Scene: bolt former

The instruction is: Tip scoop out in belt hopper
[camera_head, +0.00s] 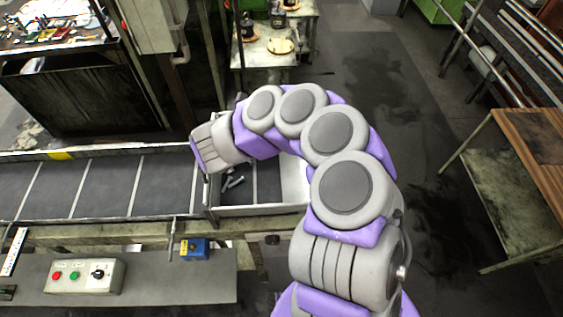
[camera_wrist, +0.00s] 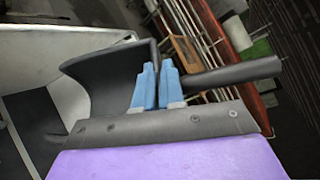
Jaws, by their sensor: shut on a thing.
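The dark grey scoop (camera_wrist: 100,78) shows in the wrist view, its bowl at left and its round handle (camera_wrist: 235,74) reaching right. My gripper's blue fingers (camera_wrist: 157,85) are shut on it where bowl and handle meet. I cannot tell whether anything is in the bowl. In the head view my wrist is over the belt hopper (camera_head: 296,182), a pale-walled box at the right end of the belt, and hides the fingers and scoop.
The dark slatted belt (camera_head: 110,187) runs left from the hopper, between metal rails. A control box (camera_head: 85,276) and a blue box (camera_head: 194,249) sit at the front. A post with a grey cabinet (camera_head: 148,22) stands behind. A wooden-topped table (camera_head: 535,150) is at right.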

